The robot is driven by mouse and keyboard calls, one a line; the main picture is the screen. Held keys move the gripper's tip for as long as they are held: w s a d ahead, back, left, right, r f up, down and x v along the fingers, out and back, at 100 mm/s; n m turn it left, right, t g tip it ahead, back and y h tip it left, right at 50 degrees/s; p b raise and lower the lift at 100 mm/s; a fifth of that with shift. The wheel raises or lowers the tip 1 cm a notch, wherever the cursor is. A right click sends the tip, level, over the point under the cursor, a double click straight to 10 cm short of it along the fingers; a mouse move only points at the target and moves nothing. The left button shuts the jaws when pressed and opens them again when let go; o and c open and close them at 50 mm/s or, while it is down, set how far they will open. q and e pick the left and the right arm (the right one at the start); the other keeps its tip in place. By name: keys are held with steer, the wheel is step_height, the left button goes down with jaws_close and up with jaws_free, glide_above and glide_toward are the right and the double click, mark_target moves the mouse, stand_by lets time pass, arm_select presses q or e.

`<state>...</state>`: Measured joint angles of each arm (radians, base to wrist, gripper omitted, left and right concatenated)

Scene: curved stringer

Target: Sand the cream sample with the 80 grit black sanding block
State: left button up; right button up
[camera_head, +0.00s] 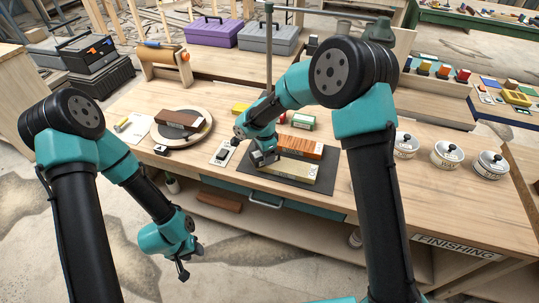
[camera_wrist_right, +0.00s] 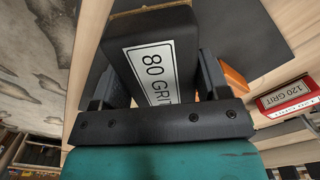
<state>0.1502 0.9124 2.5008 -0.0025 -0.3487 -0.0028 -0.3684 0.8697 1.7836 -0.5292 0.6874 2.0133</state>
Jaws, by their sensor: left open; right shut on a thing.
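The cream sample (camera_head: 292,171) lies flat on a dark mat (camera_head: 262,183) at the front of the bench, beside an orange-brown sample (camera_head: 301,146). My right gripper (camera_head: 263,158) is over the left end of the cream sample. It is shut on the black sanding block (camera_wrist_right: 155,55), whose white label reads 80 GRIT in the right wrist view. I cannot tell whether the block touches the cream sample, as its underside is hidden. My left gripper (camera_head: 183,271) is open and empty, hanging low in front of the bench.
A red block (camera_wrist_right: 288,97) labelled 120 GRIT lies past the mat. A green block (camera_head: 303,121) and a yellow block (camera_head: 240,109) stand behind the samples. A round turntable (camera_head: 203,135) with a brown piece is at left. Several lidded tins (camera_head: 446,154) stand at right.

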steer(key=shift+w+a, duration=0.25)
steer(key=shift+a, duration=0.3)
steer(key=shift+w+a, duration=0.2)
steer(key=shift+a, duration=0.35)
steer(key=shift+r, duration=4)
